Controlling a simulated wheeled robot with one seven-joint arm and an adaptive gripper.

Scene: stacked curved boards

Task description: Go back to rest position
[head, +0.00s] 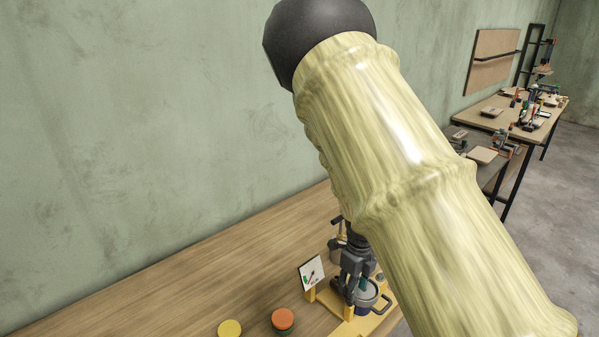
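My arm fills the middle and right of the head view and covers much of the bench. My gripper (349,288) is small and dark grey, pointing down below the arm. It is over or beside a grey container (367,297) with a dark handle and a bluish inside; I cannot tell whether they touch. The finger gap is too small to read, so I cannot tell whether it is open or shut. The container stands on a yellow board (352,327), partly hidden by my arm.
A small picture card (312,272) stands at the board's left. A yellow disc (229,328) and an orange disc (283,317) on a green one lie on the wooden bench (190,290). The bench's left is clear. A green wall (140,120) rises behind. Cluttered tables (490,115) stand far right.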

